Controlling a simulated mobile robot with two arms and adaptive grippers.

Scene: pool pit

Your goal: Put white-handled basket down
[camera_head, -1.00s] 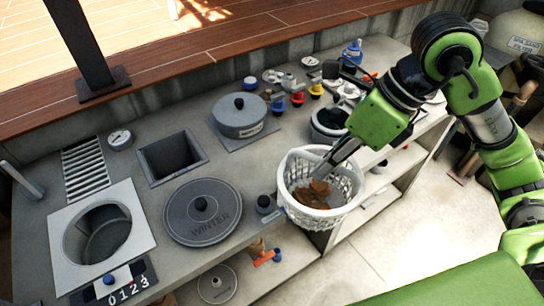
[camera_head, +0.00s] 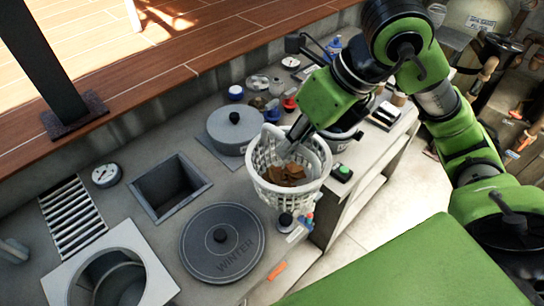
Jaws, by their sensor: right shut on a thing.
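The white basket (camera_head: 262,178) is a latticed plastic basket with brown leaves (camera_head: 286,172) inside, in the middle of the head view. My right gripper (camera_head: 287,150) reaches down into its top and is shut on its white handle; the fingertips are partly hidden by the basket. The basket appears held above the front edge of the grey counter (camera_head: 150,228), beside the round lid marked WINTER. Whether its base touches anything cannot be told. My left gripper is not in view.
The WINTER lid (camera_head: 222,243) lies left of the basket. A lidded grey pot (camera_head: 236,128) stands behind it. A square hole (camera_head: 170,186), a slotted grate (camera_head: 73,215) and a gauge (camera_head: 106,174) are farther left. A green-button box (camera_head: 342,172) sits right of the basket.

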